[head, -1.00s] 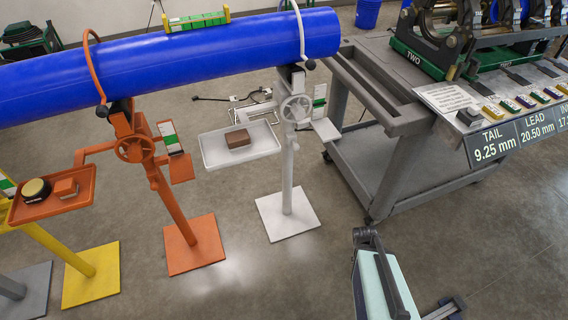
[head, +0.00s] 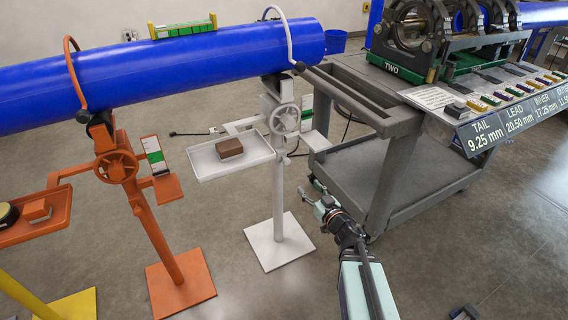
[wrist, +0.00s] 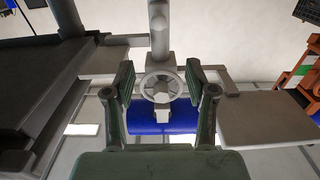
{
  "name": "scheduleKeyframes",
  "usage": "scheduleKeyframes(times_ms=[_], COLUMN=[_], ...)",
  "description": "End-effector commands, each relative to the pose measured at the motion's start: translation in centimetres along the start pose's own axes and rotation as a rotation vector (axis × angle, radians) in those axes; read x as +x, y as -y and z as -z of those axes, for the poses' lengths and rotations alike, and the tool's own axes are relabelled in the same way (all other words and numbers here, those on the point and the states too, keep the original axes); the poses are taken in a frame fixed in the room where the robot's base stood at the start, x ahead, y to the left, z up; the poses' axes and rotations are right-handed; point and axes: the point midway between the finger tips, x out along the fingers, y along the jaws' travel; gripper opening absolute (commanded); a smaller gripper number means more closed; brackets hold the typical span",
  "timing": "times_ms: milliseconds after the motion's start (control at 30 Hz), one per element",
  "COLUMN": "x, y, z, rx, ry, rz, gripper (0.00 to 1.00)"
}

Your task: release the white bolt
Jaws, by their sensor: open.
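The white stand (head: 279,190) holds up the blue pipe (head: 170,67), with a white strap (head: 289,38) over the pipe. Its white handwheel (head: 285,119) faces me. A small dark knob (head: 299,67) sits by the strap's lower end; I cannot tell which part is the white bolt. My gripper (head: 318,200) is low, right of the stand's post and left of the cart. In the wrist view my gripper (wrist: 160,80) is open and empty, its fingers either side of the handwheel (wrist: 160,87), which looks farther off. No contact shows.
The grey cart (head: 385,125) stands close on the right. The white tray (head: 205,164) with a brown block (head: 229,148) juts left from the stand. An orange stand (head: 150,210) is farther left.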

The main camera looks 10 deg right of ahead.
Motion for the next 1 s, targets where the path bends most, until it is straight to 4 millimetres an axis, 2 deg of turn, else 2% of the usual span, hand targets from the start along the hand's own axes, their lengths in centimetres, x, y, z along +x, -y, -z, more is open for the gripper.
scheduleKeyframes(times_ms=[267, 800, 1000], x=[3.5, 14.0, 16.3], y=[-0.2, -0.3, -0.2], z=[-0.2, -0.3, -0.2], rx=[0.005, 0.004, 0.004], ry=[-0.001, 0.001, 0.001], rz=[-0.002, -0.004, -0.005], gripper=[0.56, 0.56, 0.56])
